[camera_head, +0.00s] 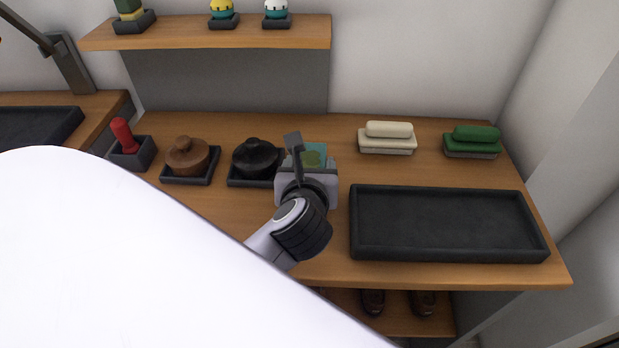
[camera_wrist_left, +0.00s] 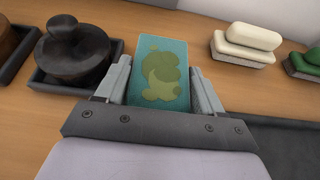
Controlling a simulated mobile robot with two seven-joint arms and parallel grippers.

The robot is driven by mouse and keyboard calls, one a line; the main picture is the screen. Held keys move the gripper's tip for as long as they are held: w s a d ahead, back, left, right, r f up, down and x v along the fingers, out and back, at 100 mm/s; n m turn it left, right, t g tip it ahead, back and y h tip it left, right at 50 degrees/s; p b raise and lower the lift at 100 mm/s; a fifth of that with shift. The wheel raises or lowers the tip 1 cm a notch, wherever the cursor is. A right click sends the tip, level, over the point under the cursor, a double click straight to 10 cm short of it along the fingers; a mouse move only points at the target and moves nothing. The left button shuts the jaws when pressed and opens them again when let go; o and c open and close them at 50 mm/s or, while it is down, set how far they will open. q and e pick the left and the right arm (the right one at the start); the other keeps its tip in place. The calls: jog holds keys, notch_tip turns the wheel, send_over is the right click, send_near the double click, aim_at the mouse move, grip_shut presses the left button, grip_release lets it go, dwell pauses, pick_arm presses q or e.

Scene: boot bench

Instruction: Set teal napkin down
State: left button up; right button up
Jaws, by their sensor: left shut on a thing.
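The teal napkin (camera_wrist_left: 160,72), a flat rectangle with an olive-green blotchy pattern, is between the fingers of my left gripper (camera_wrist_left: 160,92) in the left wrist view. In the head view the napkin (camera_head: 316,153) shows just beyond my left gripper (camera_head: 307,165), which partly covers it. The gripper is shut on the napkin, over the wooden bench, right of the black lidded pot. I cannot tell whether the napkin touches the bench top. My right gripper is not in view.
A black pot (camera_head: 256,157) and brown pot (camera_head: 187,156) stand left in dark trays, beside a red-handled item (camera_head: 122,135). A cream brush (camera_head: 388,138) and green brush (camera_head: 472,142) stand at back right. An empty black tray (camera_head: 447,254) lies front right. Bench surface between is bare.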

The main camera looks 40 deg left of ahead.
pick_arm(q)
jog(key=shift+f, duration=1.5)
jog(key=shift+f, duration=0.2)
jog(key=o, duration=0.7)
jog(key=shift+o, duration=0.2)
